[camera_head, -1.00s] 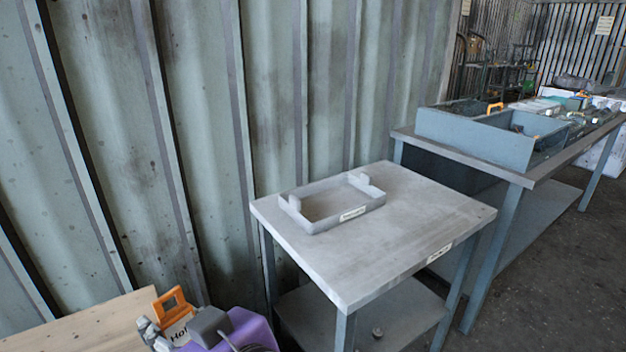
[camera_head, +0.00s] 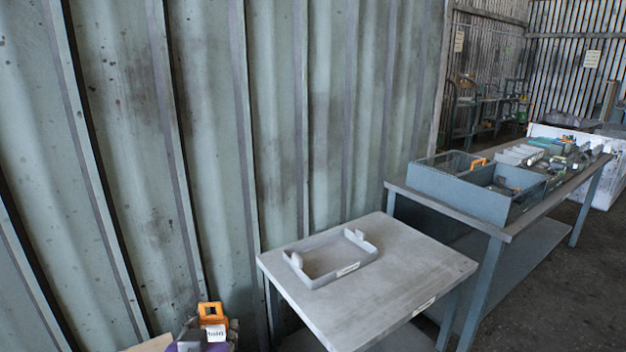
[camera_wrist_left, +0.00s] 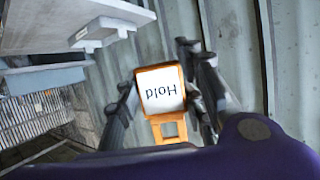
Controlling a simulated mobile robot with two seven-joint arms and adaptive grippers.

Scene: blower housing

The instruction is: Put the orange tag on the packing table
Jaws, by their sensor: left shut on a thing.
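The orange tag (camera_head: 211,311) with a white label is at the bottom left of the head view. It also shows in the left wrist view (camera_wrist_left: 168,131), where the label reads "Hold" upside down. My left gripper (camera_wrist_left: 161,95) is shut on the tag, with a finger on each side. In the head view my left gripper (camera_head: 207,332) is low, left of a small grey table (camera_head: 415,265) and apart from it. The table carries a labelled front edge, too small to read, so I cannot tell for sure that it is the packing table. My right gripper is not in view.
A shallow grey tray (camera_head: 347,270) sits at the back left of the small table; the front and right of its top are bare. A longer bench (camera_head: 450,203) with blue-grey bins (camera_head: 470,192) and parts stands behind right. A corrugated wall (camera_head: 270,130) runs along the left.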

